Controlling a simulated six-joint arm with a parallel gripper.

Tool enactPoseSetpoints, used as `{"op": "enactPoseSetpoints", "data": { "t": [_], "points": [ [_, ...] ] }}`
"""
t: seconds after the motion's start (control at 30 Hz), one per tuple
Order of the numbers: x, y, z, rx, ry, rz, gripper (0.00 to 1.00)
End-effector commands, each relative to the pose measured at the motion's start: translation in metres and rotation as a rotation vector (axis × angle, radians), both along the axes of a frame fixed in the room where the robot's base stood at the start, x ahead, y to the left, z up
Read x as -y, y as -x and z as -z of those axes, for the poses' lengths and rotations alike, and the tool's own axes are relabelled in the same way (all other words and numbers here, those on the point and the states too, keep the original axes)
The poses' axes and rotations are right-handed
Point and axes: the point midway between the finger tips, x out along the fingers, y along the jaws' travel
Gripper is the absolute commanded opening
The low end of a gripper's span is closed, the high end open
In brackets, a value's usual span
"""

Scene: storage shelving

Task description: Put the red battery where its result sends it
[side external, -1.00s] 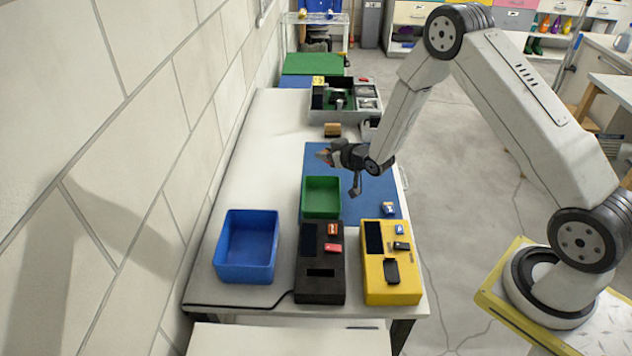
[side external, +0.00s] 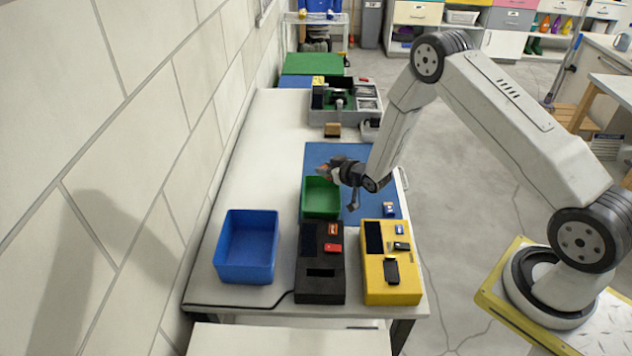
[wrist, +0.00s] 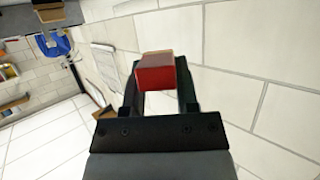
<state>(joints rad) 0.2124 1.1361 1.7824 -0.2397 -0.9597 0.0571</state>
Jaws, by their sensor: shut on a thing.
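A red block (wrist: 158,74), which looks like the red battery, sits between the fingertips in the wrist view. My gripper (wrist: 159,82) is shut on it. In the side external view, my gripper (side external: 326,172) hangs in the air at the back edge of the green bin (side external: 320,212), overlapping it in the picture. Its height above the bin is hard to tell. The held block is only a small, unclear patch there. A blue bin (side external: 262,277) stands to the left. A black device (side external: 319,292) and a yellow device (side external: 391,294) stand in front.
The black device carries small orange and red pieces on top. A small blue-and-white item (side external: 389,209) lies on the blue mat (side external: 372,205). A grey compartment tray (side external: 345,115) and a small brown box (side external: 332,130) stand further back. The table's left side is clear.

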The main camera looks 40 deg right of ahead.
Motion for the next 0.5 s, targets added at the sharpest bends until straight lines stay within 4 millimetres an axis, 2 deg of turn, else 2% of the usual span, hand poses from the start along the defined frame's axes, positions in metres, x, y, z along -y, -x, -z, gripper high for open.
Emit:
{"op": "enactPoseSetpoints", "data": {
  "t": [0.47, 0.5],
  "points": [
    [0.0, -0.0001, 0.0073, 0.002, 0.0, 0.0, 0.0],
    [0.0, -0.0001, 0.0073, 0.002, 0.0, 0.0, 0.5]
  ]
}}
